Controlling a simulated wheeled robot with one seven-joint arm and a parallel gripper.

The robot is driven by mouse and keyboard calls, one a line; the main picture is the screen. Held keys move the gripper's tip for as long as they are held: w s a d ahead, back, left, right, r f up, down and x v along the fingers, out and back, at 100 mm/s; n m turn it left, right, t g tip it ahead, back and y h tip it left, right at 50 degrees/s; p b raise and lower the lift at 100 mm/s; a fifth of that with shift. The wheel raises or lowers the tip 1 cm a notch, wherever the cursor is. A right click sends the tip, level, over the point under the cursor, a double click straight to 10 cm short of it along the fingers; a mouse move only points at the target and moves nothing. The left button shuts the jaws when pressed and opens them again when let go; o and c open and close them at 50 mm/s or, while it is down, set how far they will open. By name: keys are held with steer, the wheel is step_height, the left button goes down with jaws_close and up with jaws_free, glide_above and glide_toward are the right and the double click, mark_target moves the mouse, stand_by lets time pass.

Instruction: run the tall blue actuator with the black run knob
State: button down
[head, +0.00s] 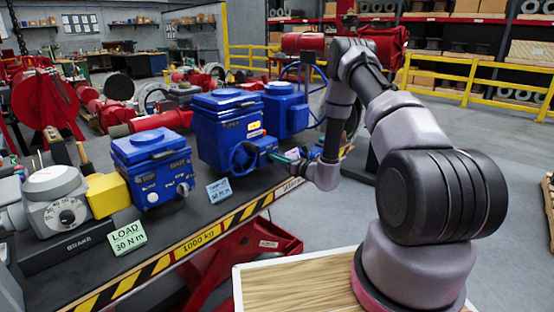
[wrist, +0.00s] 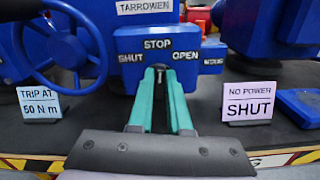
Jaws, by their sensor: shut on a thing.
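The tall blue actuator (head: 222,135) stands on the dark bench in the head view. In the wrist view its blue control box (wrist: 130,65) carries the words SHUT, STOP and OPEN, with STOP at top centre. My gripper (wrist: 161,72) points straight at this box, its green fingers just below STOP. It is shut on the black run knob (wrist: 161,76), mostly hidden between the fingertips. Which word the knob points to cannot be told. In the head view my gripper (head: 279,156) reaches the box from the right.
A blue handwheel (wrist: 65,45) is close left of my fingers. A "TRIP AT 50 N m" card (wrist: 40,104) and a "NO POWER SHUT" card (wrist: 247,102) stand on the bench. A squat blue actuator (head: 150,165) and a grey load brake (head: 56,195) are further left.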

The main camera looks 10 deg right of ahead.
steer(key=m, duration=0.4)
steer(key=shift+w+d+f, duration=0.1)
steer(key=shift+d, duration=0.1)
steer(key=shift+d+f+m, duration=0.1)
steer(key=shift+m, duration=1.5)
steer(key=c, duration=0.9)
jaws_free()
steer(key=shift+w, duration=0.1)
steer(key=shift+o, duration=0.2)
steer(key=v, duration=1)
steer(key=shift+s+d, duration=0.2)
steer(key=shift+s, duration=0.15)
